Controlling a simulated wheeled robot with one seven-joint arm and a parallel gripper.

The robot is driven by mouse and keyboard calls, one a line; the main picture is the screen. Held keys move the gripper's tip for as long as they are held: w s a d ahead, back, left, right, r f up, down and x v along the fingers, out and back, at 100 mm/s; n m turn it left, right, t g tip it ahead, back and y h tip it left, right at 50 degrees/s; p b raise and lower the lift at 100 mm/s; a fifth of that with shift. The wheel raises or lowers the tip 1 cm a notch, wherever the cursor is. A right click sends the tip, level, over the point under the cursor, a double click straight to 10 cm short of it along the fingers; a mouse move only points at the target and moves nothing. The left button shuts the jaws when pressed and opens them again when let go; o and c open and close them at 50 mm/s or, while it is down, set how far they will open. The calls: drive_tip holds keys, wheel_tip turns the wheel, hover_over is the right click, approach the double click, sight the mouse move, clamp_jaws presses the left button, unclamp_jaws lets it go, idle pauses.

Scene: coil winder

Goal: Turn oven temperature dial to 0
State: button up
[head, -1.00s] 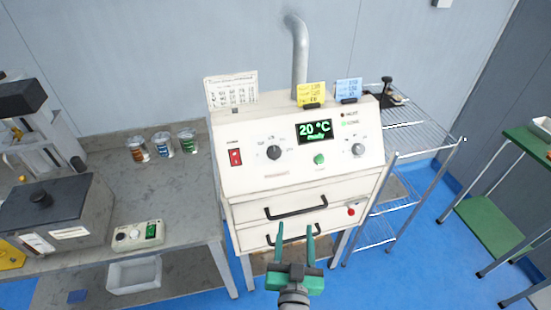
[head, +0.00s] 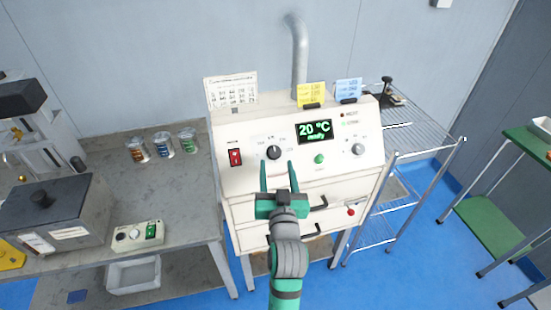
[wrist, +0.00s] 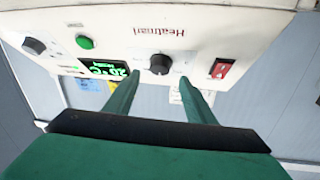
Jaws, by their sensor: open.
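The white oven (head: 240,183) stands in the middle of the head view. Its black temperature dial (head: 274,152) is on the front panel, between the red switch (head: 235,157) and the green display (head: 315,131) reading 20 °C. My gripper (head: 277,165) is open and empty, its two green fingers pointing up at the panel just below the dial. In the wrist view, which is upside down, the dial (wrist: 159,64) shows ahead, between and beyond the fingertips (wrist: 160,82). The fingers look apart from it. The dial's exact setting is too small to read.
A green button (head: 319,159) and a second, grey knob (head: 358,149) sit right of the dial. Drawer handles lie below the panel. Cards stand on the oven.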

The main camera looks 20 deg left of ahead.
sight(275, 153)
drive_tip(key=shift+x, duration=2.3)
drive_tip(key=c, duration=1)
